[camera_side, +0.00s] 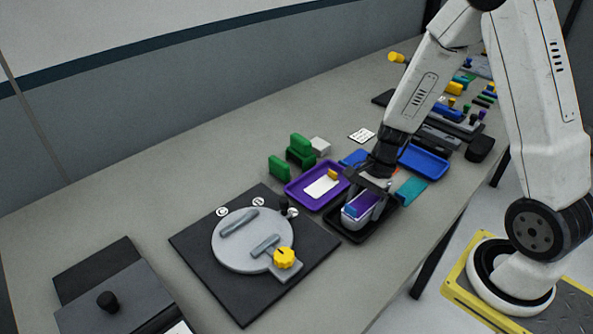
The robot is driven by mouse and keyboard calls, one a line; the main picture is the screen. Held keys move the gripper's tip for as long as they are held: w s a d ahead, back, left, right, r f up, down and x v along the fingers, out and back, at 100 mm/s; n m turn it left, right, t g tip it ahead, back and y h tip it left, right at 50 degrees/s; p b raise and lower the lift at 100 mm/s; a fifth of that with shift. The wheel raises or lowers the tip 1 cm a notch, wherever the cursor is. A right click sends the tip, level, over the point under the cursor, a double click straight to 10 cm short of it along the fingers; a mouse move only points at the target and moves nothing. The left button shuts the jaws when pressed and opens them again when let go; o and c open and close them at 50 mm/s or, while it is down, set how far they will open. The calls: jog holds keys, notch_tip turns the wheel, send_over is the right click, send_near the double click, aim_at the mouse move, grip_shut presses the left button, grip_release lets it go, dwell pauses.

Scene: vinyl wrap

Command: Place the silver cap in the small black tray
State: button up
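The small black tray (347,236) lies on the table right of the purple tray. A silver-grey rounded piece (376,210), which may be the silver cap, is low over or in the black tray. Purple and blue show beside it, and I cannot tell where one part ends and another begins. My gripper (366,190) points down right above this piece, at the black tray's back part. Its fingertips blend with the piece, so its opening and any contact are unclear.
The purple tray (297,192) holds a white card and an orange block. Green blocks (300,150) stand behind it. A blue tray (425,162) and a teal block (410,190) lie to the right. A black board with a round grey plate (240,254) is at front left.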

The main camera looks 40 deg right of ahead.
jog(key=shift+r, duration=0.15)
jog(key=v, duration=1.2)
dwell(0.3)
dwell(0.5)
jog(key=a+n+h, duration=0.1)
jog(key=n, duration=0.2)
jog(key=s+a+f+n+h, duration=0.1)
jog(key=a+n, duration=0.1)
jog(key=n, duration=0.1)
jog(key=a+n+h, duration=0.1)
jog(key=n, duration=0.2)
jog(key=shift+s+a+f+t, duration=0.3)
jog(key=shift+s+a, duration=0.05)
jog(key=shift+a, duration=0.05)
jog(key=a+n, duration=0.1)
jog(key=n, duration=0.1)
jog(key=a+n+t, duration=0.1)
jog(key=n, duration=0.1)
jog(key=s+a+n+h, duration=0.1)
jog(key=n, duration=0.1)
jog(key=shift+a+f+n, duration=0.1)
jog(key=shift+f+n, duration=0.1)
jog(key=shift+n, duration=0.2)
jog(key=shift+a+n+t, duration=0.5)
jog(key=shift+n, duration=0.6)
